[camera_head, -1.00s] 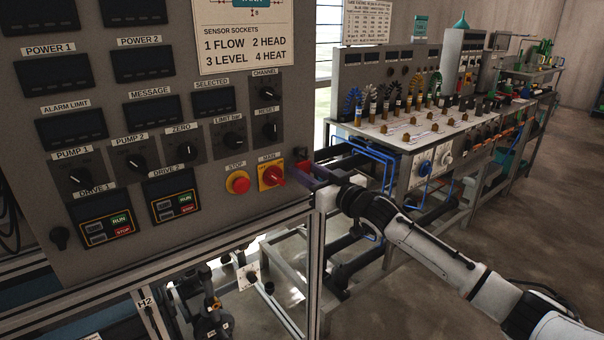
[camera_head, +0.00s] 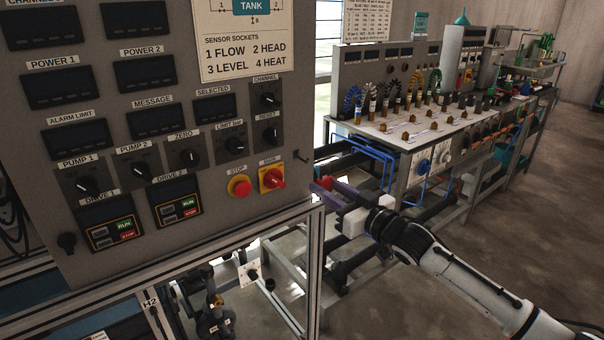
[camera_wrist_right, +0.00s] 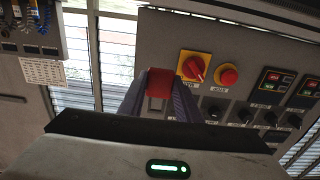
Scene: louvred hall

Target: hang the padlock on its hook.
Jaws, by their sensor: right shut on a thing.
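The red padlock (camera_head: 325,183) is between the fingertips of my right gripper (camera_head: 327,187), just off the right edge of the grey control panel. In the right wrist view the padlock (camera_wrist_right: 160,83) is a red block clamped between the two purple-grey fingers (camera_wrist_right: 159,90). Its shackle cannot be made out. A small dark hook (camera_head: 301,156) sticks out near the panel's right edge, right of the red MAIN switch. The padlock is apart from it, lower and to the right in the head view. My left gripper is not in view.
The control panel (camera_head: 225,180) has protruding knobs, a red STOP button (camera_head: 239,186) and the MAIN switch (camera_head: 273,178) close to the hook. A bench (camera_head: 400,130) with cables and blue tubing (camera_head: 368,160) stands behind my right arm. Open floor lies to the right.

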